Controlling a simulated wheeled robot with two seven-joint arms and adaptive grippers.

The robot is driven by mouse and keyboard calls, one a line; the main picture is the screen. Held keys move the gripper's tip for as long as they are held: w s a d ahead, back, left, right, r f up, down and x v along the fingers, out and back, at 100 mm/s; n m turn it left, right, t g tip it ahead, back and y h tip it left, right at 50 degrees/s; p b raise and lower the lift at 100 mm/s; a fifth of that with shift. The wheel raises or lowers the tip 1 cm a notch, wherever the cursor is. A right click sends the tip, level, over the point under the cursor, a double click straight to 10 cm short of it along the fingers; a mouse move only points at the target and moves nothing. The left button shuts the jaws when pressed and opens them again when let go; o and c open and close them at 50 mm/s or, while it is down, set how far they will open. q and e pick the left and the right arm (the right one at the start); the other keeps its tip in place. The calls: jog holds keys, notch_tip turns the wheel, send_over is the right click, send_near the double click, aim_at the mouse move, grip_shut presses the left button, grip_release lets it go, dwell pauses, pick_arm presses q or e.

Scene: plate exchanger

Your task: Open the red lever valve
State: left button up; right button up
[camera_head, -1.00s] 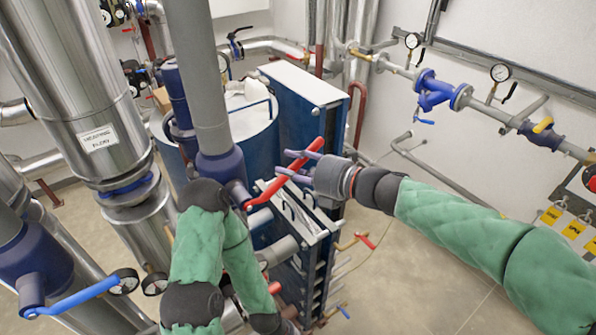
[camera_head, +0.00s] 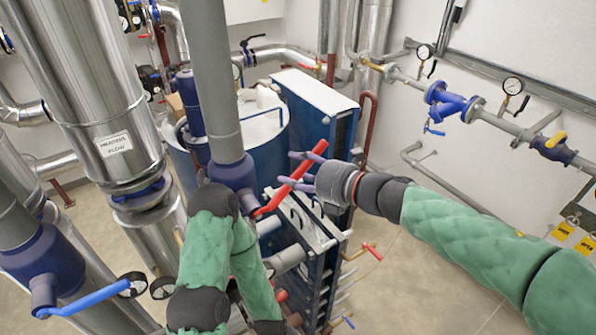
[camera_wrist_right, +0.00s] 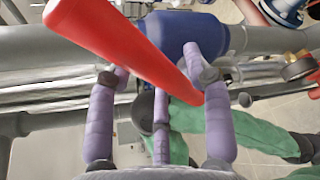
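The red lever (camera_head: 291,182) runs diagonally from a dark blue valve body (camera_head: 230,172) on a grey vertical pipe, its free end up and right. My right gripper (camera_head: 300,170) comes in from the right at the lever's outer half. Its purple fingers are spread, and the lever crosses among them. In the right wrist view, the lever (camera_wrist_right: 125,38) slants across in front of the open fingers (camera_wrist_right: 160,95), with the blue valve body (camera_wrist_right: 184,35) behind. I cannot tell whether any finger touches the lever. My left arm is folded low in front; its gripper is out of view.
A blue plate exchanger (camera_head: 312,110) stands just behind the lever. A blue-handled valve (camera_head: 85,298) is at the lower left, and a small red-handled valve (camera_head: 372,251) is at the exchanger's right. Wall pipes with gauges (camera_head: 513,86) run at upper right. The floor at right is clear.

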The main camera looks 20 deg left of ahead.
jog(key=shift+f, duration=0.1)
jog(key=v, duration=1.2)
dwell(0.5)
